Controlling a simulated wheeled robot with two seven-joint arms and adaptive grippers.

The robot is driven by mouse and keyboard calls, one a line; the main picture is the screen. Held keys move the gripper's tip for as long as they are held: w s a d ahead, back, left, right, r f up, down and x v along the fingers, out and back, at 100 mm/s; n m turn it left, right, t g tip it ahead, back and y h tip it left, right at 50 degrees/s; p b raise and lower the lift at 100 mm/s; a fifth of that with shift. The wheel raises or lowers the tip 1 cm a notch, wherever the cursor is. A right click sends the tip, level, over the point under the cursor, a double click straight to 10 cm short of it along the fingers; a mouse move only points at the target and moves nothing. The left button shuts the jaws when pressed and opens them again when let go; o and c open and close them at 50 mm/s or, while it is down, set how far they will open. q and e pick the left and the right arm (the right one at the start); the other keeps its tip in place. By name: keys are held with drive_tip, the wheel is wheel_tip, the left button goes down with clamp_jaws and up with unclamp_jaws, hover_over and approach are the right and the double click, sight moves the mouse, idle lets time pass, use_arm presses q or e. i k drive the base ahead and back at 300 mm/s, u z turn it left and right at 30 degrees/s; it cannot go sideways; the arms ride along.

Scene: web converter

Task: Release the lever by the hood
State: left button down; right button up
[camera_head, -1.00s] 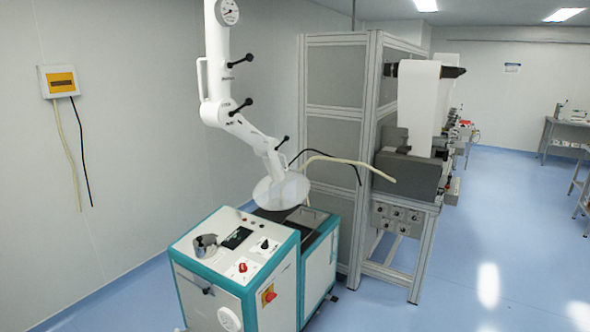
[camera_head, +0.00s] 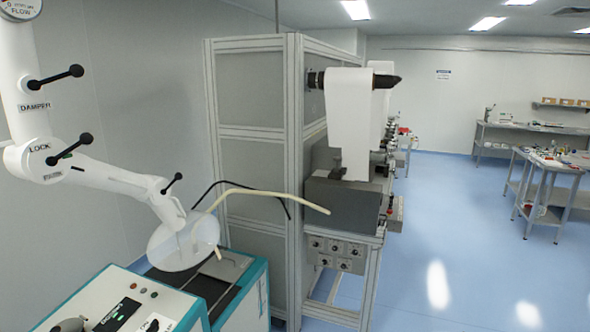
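The translucent round hood (camera_head: 184,242) hangs at the end of a white jointed extraction arm (camera_head: 122,178), above the dark top of the teal-and-white machine. A black lever (camera_head: 172,184) with a ball end sits on the arm just above the hood. Another black lever (camera_head: 70,148) is at the joint labelled LOCK, and a third (camera_head: 55,77) is higher up by the label DAMPER. I cannot tell whether any lever is tight or loose. Neither of my grippers is in view.
The teal-and-white machine (camera_head: 165,300) stands in front of me at lower left. A grey panelled frame (camera_head: 250,150) and the web machine (camera_head: 345,205) stand right of the hood, with a cream hose (camera_head: 270,193) between. The blue floor (camera_head: 450,240) at right is open.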

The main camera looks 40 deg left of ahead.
sight(178, 176)
drive_tip(key=z, duration=0.15)
drive_tip(key=i, duration=1.75)
drive_tip(key=u, duration=0.95)
drive_tip(key=i, duration=0.95)
drive_tip(key=u, duration=1.3)
drive_tip(key=i, duration=0.4)
drive_tip(key=u, duration=0.3)
